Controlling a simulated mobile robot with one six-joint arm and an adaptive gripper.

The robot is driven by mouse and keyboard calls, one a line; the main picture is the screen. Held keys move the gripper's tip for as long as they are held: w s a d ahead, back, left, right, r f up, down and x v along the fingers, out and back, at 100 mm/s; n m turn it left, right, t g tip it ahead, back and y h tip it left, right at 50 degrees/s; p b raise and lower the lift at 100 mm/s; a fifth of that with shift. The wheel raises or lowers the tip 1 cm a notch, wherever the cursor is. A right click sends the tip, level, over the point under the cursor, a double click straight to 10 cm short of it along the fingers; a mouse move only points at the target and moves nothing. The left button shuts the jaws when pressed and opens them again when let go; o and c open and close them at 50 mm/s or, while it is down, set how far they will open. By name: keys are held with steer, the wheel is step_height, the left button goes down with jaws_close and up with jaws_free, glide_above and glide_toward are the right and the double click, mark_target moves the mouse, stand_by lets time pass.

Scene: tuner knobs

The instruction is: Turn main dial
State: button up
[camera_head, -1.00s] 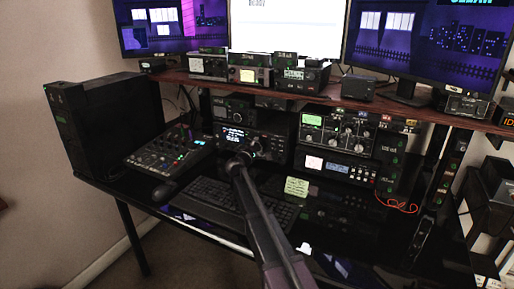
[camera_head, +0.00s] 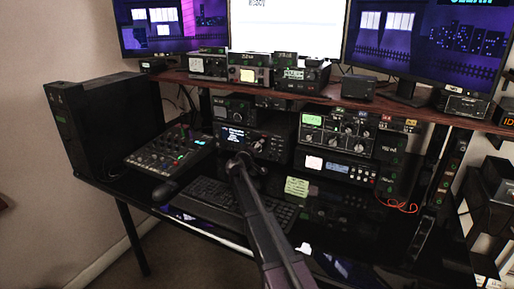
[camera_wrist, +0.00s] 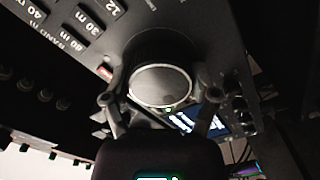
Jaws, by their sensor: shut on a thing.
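The main dial (camera_wrist: 160,84) is a large round dark knob with a pale rim, on the front of a black radio (camera_head: 270,136). In the wrist view the dial fills the middle, and my gripper (camera_wrist: 163,108) has one finger on each side of it, shut on it. In the head view my gripper (camera_head: 243,162) is at the radio's front, and my arm hides most of the dial. The radio's small lit screen (camera_head: 232,138) shows left of the gripper. In the wrist view band labels (camera_wrist: 88,28) are printed on the panel beside the dial.
A keyboard (camera_head: 205,198) lies below my arm, with a mouse (camera_head: 164,190) to its left. A mixer (camera_head: 168,148) stands left of the radio. More radio units (camera_head: 340,132) stand to the right. A wooden shelf (camera_head: 350,101) with small devices runs above.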

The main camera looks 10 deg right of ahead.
steer(key=shift+w+a+m, duration=0.1)
steer(key=shift+w+m, duration=0.1)
steer(key=shift+m, duration=0.2)
steer(key=o, duration=1)
steer(key=shift+s, duration=0.1)
steer(key=shift+s, duration=0.15)
steer(key=shift+s+a, duration=0.25)
steer(key=shift+s, duration=0.15)
steer(key=v, duration=1)
steer(key=shift+s+a, duration=0.25)
steer(key=shift+s, duration=0.05)
